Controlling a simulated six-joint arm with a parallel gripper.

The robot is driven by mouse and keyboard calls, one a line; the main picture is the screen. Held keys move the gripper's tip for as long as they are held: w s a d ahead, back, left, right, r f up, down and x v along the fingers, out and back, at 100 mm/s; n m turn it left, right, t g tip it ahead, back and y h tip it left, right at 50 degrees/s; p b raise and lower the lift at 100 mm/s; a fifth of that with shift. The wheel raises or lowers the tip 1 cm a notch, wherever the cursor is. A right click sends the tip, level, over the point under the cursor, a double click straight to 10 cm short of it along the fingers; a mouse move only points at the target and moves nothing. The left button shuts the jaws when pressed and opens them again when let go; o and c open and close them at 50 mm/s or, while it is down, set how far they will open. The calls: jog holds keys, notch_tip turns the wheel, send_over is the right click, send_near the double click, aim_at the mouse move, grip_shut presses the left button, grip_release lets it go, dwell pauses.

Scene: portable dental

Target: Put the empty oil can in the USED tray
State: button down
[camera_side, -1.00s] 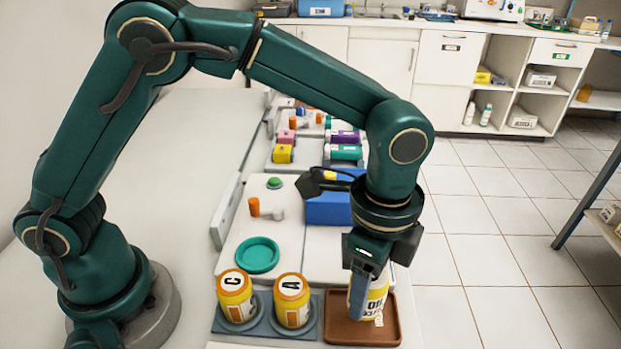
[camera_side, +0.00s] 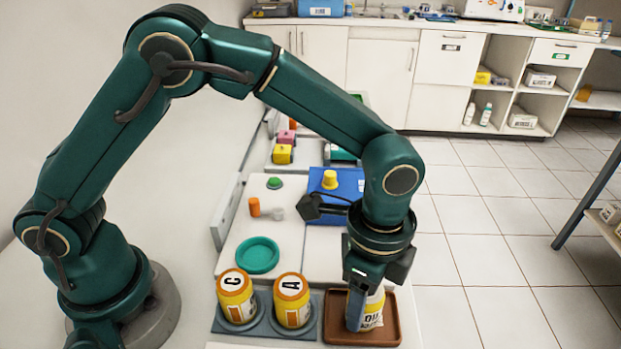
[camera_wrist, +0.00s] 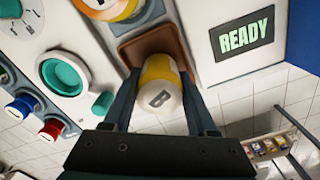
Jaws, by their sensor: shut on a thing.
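My gripper (camera_side: 362,290) points down and is shut on a yellow and white can (camera_side: 375,312) with printed lettering on its side. In the wrist view the can's pale top (camera_wrist: 160,98), marked B, sits between my gripper's two fingers (camera_wrist: 162,110). The can is upright over the brown tray (camera_side: 334,327), within its rim in the side view. I cannot tell whether its base touches the tray floor. The brown tray also shows behind the can in the wrist view (camera_wrist: 135,46). No USED lettering is legible on it.
Two yellow cans, C (camera_side: 237,297) and A (camera_side: 292,300), stand in a grey holder left of the tray. A teal dish (camera_side: 257,255) and a blue box (camera_side: 345,185) lie farther back. A READY screen (camera_wrist: 245,38) shows in the wrist view. Floor lies to the right.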

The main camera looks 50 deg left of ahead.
dwell(0.3)
jog(key=shift+c, duration=0.6)
grip_release()
jog(key=shift+f, duration=0.1)
